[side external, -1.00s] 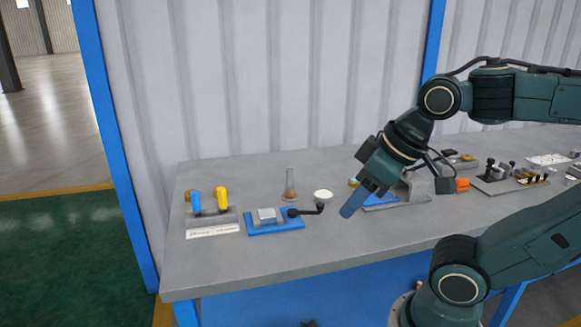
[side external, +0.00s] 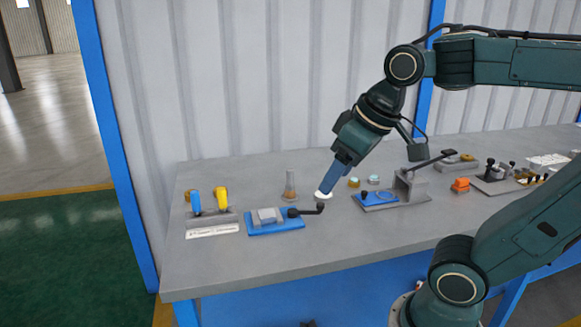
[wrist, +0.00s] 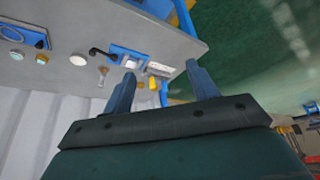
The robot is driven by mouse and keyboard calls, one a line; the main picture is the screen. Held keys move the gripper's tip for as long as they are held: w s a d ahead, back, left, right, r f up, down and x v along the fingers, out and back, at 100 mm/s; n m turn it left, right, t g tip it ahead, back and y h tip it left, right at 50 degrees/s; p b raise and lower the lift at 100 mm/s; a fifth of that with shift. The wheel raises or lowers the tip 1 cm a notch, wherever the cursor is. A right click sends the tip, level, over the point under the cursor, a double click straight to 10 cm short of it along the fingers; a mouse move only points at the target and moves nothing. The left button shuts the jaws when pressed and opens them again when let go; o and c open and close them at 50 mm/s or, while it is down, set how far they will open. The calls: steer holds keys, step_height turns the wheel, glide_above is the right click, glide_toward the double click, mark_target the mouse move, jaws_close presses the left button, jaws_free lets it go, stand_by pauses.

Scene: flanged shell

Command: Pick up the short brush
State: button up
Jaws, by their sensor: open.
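A small brown upright piece with a flared base (side external: 290,187) stands on the bench left of the gripper; it may be the short brush, but it is too small to be sure. It also shows in the wrist view (wrist: 103,76). A grey rack at the far left holds a blue handle (side external: 194,203) and a yellow handle (side external: 222,199); their working ends are hidden. My gripper (side external: 329,187) points down and left over the white round dish, partly covering it. In the wrist view my gripper (wrist: 160,70) has its fingers wide apart with nothing between them.
A blue fixture with a black crank (side external: 275,221) lies between the rack and my gripper. The white dish (side external: 323,196) is behind the crank. Another blue fixture with a lever (side external: 385,198) and an orange piece (side external: 460,185) stand to the right. The front bench strip is clear.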

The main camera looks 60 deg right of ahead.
steer(key=w+d+r+m+g, duration=0.1)
steer(key=w+d+r, duration=0.15)
steer(key=w, duration=0.35)
steer(key=w+d+r, duration=0.2)
steer(key=w+d, duration=0.2)
steer(key=w, duration=0.3)
steer(key=m+g, duration=0.3)
steer(key=g, duration=0.1)
glide_above(290, 169)
steer(key=f, duration=1.6)
steer(key=shift+a+f, duration=0.2)
steer(key=shift+a, duration=0.05)
steer(key=shift+d+f, duration=0.2)
steer(key=shift+f, duration=0.1)
steer(key=shift+f, duration=4.2)
